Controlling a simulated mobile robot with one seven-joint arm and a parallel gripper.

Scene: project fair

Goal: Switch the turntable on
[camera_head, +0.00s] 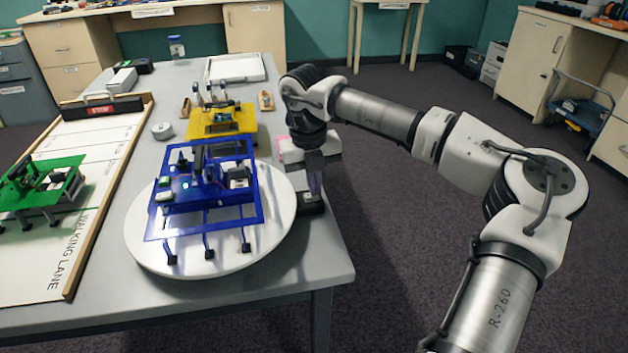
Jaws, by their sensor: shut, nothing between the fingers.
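The turntable is a round white disc (277,243) near the front edge of the grey table. A blue legged robot model (203,208) stands on it, with a small cyan light showing. A small dark box (311,206) sits at the right edge of the disc, by the table's right side. My gripper (314,194) points down from the upper right, its fingers shut and empty, just above or touching this box; I cannot tell which. Any switch on the box is hidden or too small to make out.
A yellow model (222,122) stands behind the disc. At left, a green model (40,185) stands on the walking lane board (82,215) with a red STOP sign. A white tray (236,67) lies at the table's back. The table's front right corner is bare.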

